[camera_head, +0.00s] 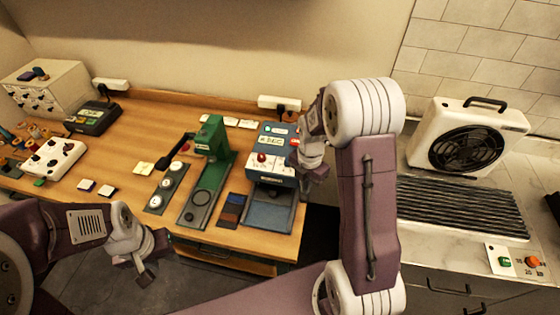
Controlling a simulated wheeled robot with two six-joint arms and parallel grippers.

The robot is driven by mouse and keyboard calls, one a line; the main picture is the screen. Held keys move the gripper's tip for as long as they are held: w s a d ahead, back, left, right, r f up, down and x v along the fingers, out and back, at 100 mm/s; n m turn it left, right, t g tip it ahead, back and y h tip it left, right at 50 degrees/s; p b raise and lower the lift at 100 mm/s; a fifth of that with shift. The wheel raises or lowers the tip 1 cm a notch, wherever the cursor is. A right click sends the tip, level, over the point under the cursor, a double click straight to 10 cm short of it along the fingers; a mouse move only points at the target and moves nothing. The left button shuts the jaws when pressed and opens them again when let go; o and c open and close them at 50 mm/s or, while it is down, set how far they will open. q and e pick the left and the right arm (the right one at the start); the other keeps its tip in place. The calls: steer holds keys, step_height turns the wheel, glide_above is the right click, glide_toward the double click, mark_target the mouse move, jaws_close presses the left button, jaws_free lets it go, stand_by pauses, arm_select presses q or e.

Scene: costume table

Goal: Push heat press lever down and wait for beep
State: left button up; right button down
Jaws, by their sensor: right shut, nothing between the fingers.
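The blue heat press (268,215) stands near the right end of the wooden table. It has a small display (271,141), a white panel and a red knob (262,157). I cannot make out its lever; the right side of the press is partly hidden by my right arm. My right gripper (316,174) is shut and empty, pointing down at the right side of the press. I cannot tell whether it touches the press. My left gripper (146,274) hangs low in front of the table's front edge, away from the press; its finger opening is unclear.
A green press (213,145) with a black handle stands just left of the blue one. Round dies (166,182) and dark swatches (232,210) lie nearby. A white fan heater (466,138) and a ribbed dark rack (460,208) are on the right counter.

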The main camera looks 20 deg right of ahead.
step_height(320, 180, up, 15)
steer(key=p, duration=1.4)
steer(key=shift+r, duration=0.15)
